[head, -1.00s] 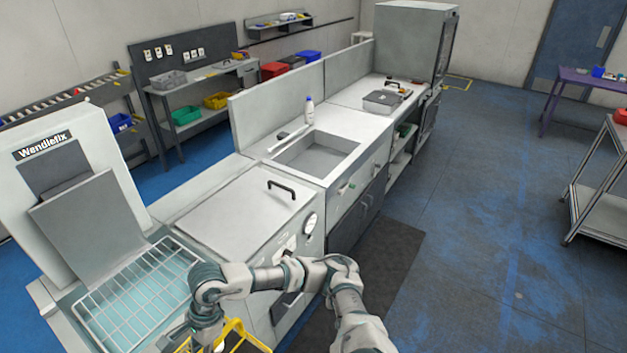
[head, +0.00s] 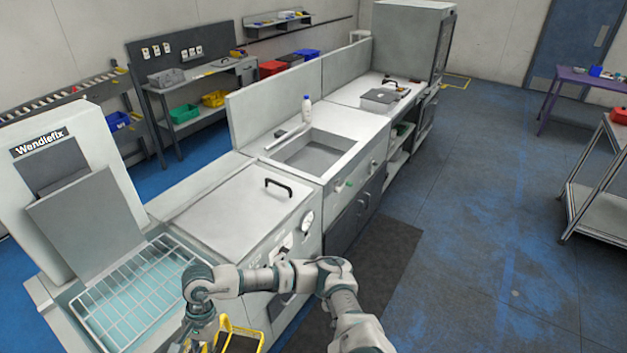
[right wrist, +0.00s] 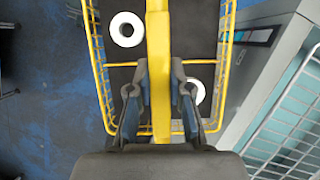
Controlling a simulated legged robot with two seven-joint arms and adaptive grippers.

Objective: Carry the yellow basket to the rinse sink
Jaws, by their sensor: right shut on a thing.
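The yellow basket (head: 246,334) is at the bottom of the head view, partly cut off by the frame edge and partly behind my right arm. In the right wrist view the basket's yellow handle bar (right wrist: 158,75) runs between the fingers of my right gripper (right wrist: 160,95), which is shut on it. Two white ring-shaped things (right wrist: 126,29) show inside the basket's wire sides. The sink basin (head: 312,153) is set in the counter, farther along the line from the basket. My left gripper is not in view.
A white wire rack (head: 135,295) lies over a pale teal basin at lower left, beside the Wendlefix machine (head: 75,190). A closed lid with a black handle (head: 235,205) lies between it and the sink. A white bottle (head: 307,108) stands behind the sink.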

